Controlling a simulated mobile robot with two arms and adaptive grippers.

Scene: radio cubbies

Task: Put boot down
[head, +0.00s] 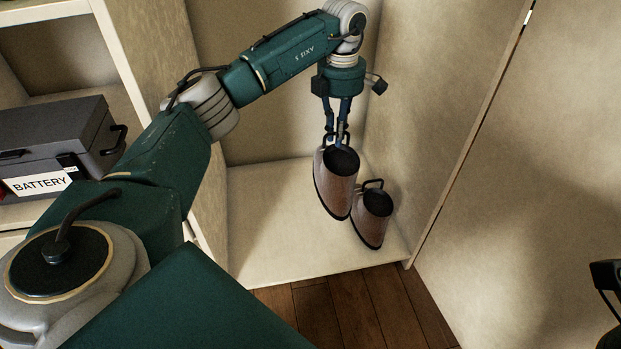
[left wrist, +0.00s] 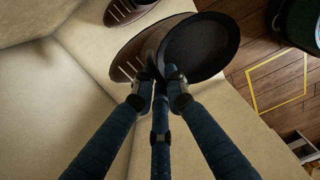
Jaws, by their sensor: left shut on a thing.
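My left gripper (head: 341,138) points down inside an open cubby and is shut on the loop at the top of a brown boot (head: 334,187). The boot hangs upright with its dark opening facing up; I cannot tell if its sole touches the shelf. In the left wrist view the fingers (left wrist: 160,85) close at the rim of this boot (left wrist: 200,45).
A grey battery case (head: 60,140) sits in the cubby to the left, beyond a divider (head: 165,70). The cubby's right wall (head: 425,110) is close to the boots. The shelf left of the held boot is clear. Wooden floor (head: 345,308) lies below the front edge.

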